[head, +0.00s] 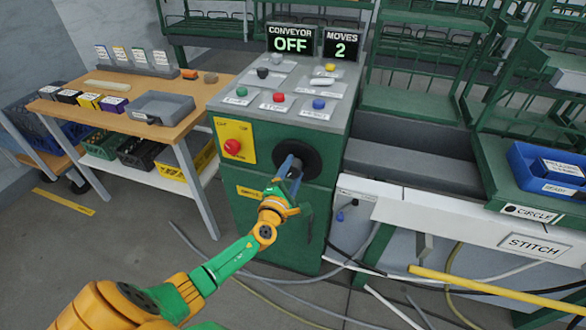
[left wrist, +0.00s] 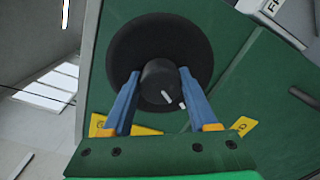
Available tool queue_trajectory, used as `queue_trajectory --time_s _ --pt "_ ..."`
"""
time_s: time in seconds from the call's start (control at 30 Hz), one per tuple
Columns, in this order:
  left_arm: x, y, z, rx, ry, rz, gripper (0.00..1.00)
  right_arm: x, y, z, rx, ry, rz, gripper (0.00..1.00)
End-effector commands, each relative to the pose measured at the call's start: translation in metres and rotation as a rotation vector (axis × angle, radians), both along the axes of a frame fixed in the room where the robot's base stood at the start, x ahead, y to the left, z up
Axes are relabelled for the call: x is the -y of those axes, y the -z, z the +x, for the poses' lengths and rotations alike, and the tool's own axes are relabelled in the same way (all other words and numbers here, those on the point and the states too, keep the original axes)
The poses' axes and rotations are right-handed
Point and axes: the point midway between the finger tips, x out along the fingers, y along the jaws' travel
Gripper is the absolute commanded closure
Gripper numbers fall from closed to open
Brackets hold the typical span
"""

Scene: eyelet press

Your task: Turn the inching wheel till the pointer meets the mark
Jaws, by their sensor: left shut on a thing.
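The inching wheel is a black round disc (head: 308,153) on the front of the green press cabinet. In the left wrist view the disc (left wrist: 198,50) has a dark hub (left wrist: 160,84) at its middle. A white pointer line (left wrist: 167,96) is on the hub, and a short white mark (left wrist: 182,105) lies just right of it; the two are apart. My left gripper (head: 288,165) reaches the wheel from the front. In the left wrist view its blue fingers (left wrist: 158,82) are shut on the hub from both sides. My right gripper is not in view.
Above is a panel of coloured buttons (head: 279,98), with displays reading CONVEYOR OFF (head: 290,40) and MOVES 2 (head: 342,44). A wooden table (head: 190,109) stands left; a white bench (head: 440,213) stands right. Cables lie on the floor.

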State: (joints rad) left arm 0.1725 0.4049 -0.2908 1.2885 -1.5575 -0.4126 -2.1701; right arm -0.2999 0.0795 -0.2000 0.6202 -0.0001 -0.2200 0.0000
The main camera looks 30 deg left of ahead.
Motion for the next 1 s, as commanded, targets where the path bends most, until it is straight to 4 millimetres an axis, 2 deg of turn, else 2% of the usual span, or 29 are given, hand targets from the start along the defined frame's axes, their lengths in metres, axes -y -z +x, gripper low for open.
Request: queue_trajectory --time_s 0.63,0.67,0.7,0.77,1.0 --pt "0.0001 0.0009 -0.0001 -0.013 0.000 0.042 1.00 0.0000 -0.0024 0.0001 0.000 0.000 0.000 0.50" --pt "0.0001 0.0009 -0.0001 -0.013 0.000 0.042 0.36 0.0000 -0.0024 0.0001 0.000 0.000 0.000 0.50" --pt "0.0001 0.0009 -0.0001 -0.013 0.000 0.042 0.25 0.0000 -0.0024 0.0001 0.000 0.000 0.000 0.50" --pt "0.0001 0.0008 -0.0001 -0.011 0.000 0.042 0.11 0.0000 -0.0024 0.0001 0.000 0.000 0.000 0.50" --pt "0.0002 0.0004 0.0000 -0.010 0.000 0.042 0.11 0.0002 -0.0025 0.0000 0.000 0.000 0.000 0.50"
